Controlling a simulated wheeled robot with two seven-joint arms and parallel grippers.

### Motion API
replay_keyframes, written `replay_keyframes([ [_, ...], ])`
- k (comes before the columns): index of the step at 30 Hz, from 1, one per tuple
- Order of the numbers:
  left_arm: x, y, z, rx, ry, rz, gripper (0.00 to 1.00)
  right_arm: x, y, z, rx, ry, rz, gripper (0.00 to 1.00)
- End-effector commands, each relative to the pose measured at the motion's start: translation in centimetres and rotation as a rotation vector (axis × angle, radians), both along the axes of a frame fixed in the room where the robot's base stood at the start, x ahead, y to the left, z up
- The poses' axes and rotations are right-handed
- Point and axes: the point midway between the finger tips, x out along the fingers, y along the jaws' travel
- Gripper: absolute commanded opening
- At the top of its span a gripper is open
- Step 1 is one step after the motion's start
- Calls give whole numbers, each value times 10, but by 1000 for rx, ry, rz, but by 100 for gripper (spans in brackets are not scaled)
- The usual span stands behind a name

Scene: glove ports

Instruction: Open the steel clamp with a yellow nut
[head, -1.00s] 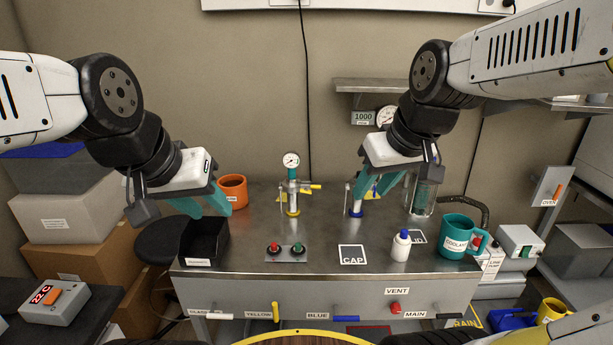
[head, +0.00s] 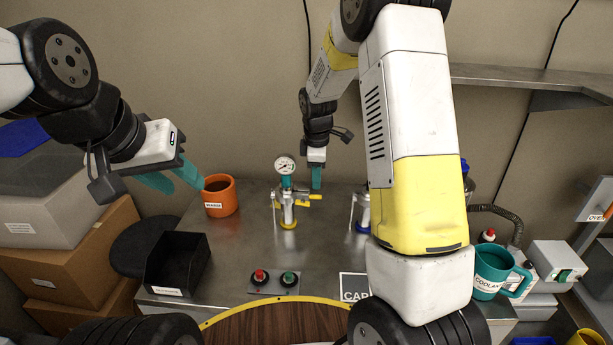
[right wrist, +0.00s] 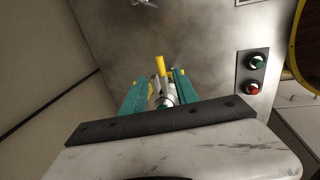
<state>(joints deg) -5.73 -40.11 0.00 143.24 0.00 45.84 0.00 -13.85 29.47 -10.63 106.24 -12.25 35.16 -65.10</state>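The steel clamp (head: 287,207) stands on the steel bench, with a yellow ring at its foot, a round gauge above it and a yellow nut or handle (head: 315,197) pointing right. My right gripper (head: 316,186) is just above that yellow part. In the right wrist view its teal fingers (right wrist: 160,80) are apart, one on each side of the yellow part (right wrist: 160,66), with a visible gap; contact is not clear. My left gripper (head: 176,180) hangs open and empty near the orange mug. My right arm hides part of the bench.
A similar fitting with a blue foot (head: 361,218) stands to the right, partly hidden by my arm. An orange mug (head: 221,199), a black bin (head: 176,265) and a red-green button box (head: 274,283) surround the clamp. A teal mug (head: 492,272) is at the right.

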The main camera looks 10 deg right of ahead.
Motion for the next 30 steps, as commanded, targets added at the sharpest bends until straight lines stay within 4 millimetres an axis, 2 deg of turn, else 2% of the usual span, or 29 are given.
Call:
replay_keyframes([
  [12, 0, 0, 0, 0, 0, 0, 39, 11, -3, -61, 1, 2, -4, 36],
  [17, 0, 0, 0, 0, 0, 0, 39, 12, -3, -69, 1, 2, -4, 36],
  [24, 0, 0, 0, 0, 0, 0, 39, 13, -3, -70, 2, 0, -4, 36],
  [26, 0, 0, 0, 0, 0, 0, 39, 13, -3, -70, 2, 0, -4, 26],
  [30, 0, 0, 0, 0, 0, 0, 39, 13, -3, -70, 2, 1, -4, 0],
])
